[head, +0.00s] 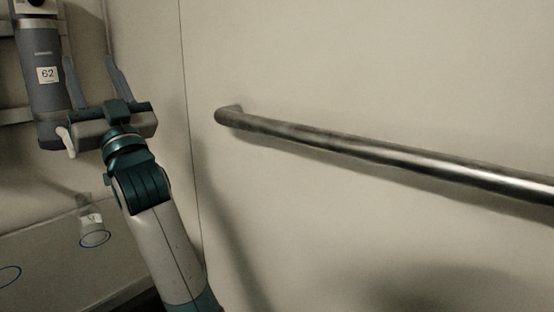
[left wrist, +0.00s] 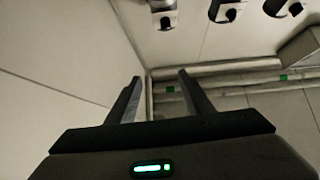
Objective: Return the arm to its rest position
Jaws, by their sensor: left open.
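My left gripper (head: 90,62) is raised at the upper left of the head view, at the end of my white and teal arm. Its two grey fingers point up and stand apart with nothing between them. In the left wrist view the fingers (left wrist: 159,77) are also spread and empty, with pale walls and pipes beyond. A grey cylindrical device (head: 45,75) labelled 62 shows just left of the gripper; I cannot tell how far behind it is. My right gripper is in neither view.
A long metal bar handle (head: 370,152) crosses a pale panel (head: 330,50) right of my arm. At lower left, a clear vessel (head: 92,225) stands on a grey surface (head: 50,260) near a blue ring. Dark-and-white fittings (left wrist: 228,10) show at the wrist view's top.

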